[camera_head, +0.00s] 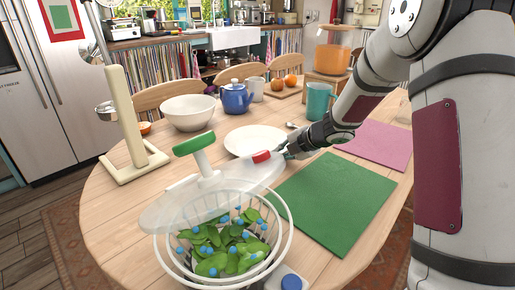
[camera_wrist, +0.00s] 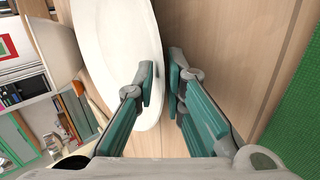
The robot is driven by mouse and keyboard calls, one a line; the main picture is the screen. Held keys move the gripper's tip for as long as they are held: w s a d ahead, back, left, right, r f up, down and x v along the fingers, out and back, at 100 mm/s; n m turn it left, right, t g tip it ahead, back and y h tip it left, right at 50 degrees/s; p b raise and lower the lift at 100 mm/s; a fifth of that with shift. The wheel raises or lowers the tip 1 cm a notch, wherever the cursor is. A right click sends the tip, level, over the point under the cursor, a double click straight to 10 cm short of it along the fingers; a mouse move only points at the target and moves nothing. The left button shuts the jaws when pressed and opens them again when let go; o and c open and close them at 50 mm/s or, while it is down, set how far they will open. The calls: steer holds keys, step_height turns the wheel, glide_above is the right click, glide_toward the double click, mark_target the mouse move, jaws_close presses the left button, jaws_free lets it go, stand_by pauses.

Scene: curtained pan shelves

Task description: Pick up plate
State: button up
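The white plate (camera_head: 252,137) lies on the round wooden table, behind the clear lid in the head view. In the wrist view the plate (camera_wrist: 120,45) fills the left-centre, with its rim running down between my fingers. My gripper (camera_wrist: 162,82) is open with a narrow gap. Its left finger overlaps the plate and its right finger is outside the rim, over bare wood. In the head view my gripper (camera_head: 284,152) is at the plate's right edge, close to the lid's red tip. Whether the fingers touch the plate cannot be told.
A salad spinner basket (camera_head: 228,250) with leaves stands in front, its clear lid (camera_head: 185,205) tilted over it. Nearby are a white bowl (camera_head: 188,112), blue teapot (camera_head: 236,98), teal mug (camera_head: 319,101) and wooden holder (camera_head: 127,125). A green mat (camera_head: 335,205) lies right.

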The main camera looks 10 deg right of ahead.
steer(key=shift+c, duration=0.2)
jaws_close()
steer(key=shift+r, duration=0.1)
steer(key=shift+r, duration=0.1)
